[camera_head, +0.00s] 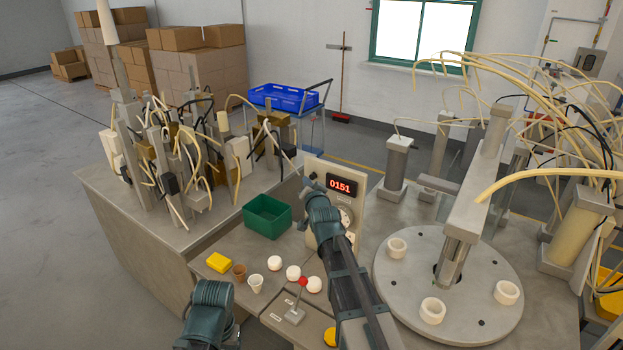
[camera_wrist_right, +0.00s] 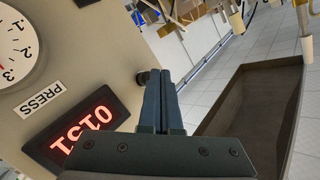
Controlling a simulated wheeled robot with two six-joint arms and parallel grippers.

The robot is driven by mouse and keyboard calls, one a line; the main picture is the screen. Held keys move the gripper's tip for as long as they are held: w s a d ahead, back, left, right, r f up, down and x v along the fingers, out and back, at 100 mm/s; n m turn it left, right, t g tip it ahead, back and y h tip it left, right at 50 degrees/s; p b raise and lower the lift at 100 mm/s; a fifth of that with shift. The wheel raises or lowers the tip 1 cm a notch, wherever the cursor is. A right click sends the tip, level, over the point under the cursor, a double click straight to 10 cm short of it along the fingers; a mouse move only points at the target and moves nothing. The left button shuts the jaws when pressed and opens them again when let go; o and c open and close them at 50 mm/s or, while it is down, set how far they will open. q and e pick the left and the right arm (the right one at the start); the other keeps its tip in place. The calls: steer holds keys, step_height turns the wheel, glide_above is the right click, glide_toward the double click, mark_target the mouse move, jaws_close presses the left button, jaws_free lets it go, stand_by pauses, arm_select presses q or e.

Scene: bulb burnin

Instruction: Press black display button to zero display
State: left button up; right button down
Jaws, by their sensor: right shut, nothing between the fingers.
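The beige display panel (camera_head: 354,184) stands upright near the middle of the head view. Its red display (camera_head: 341,186) reads 0151; it also shows in the right wrist view (camera_wrist_right: 78,130). A small black knob-like button (camera_wrist_right: 143,77) sticks out from the panel's edge in the wrist view, just left of my fingertips. My right gripper (camera_wrist_right: 164,72) is shut and empty beside it; whether they touch, I cannot tell. In the head view my right gripper (camera_head: 309,182) is at the panel's left side, and my arm hides the panel's lower part. My left gripper is not in view; only part of that arm shows.
A green bin (camera_head: 267,217) stands left of the panel. Several white round pieces, cups, a yellow block (camera_head: 219,262) and a red-knobbed lever (camera_head: 303,283) lie in front. A round turntable (camera_head: 400,290) is at right. A "PRESS" label and dial (camera_wrist_right: 14,48) are on the panel.

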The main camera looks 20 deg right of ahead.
steer(key=shift+w+d, duration=0.1)
steer(key=shift+d, duration=0.1)
steer(key=shift+w+d, duration=0.35)
steer(key=shift+d, duration=0.05)
stand_by(0.7)
steer(key=shift+s+a, duration=0.6)
steer(key=shift+a, duration=0.15)
stand_by(0.4)
steer(key=s+a, duration=0.1)
steer(key=a, duration=0.1)
steer(key=s+a, duration=0.2)
stand_by(0.3)
stand_by(0.6)
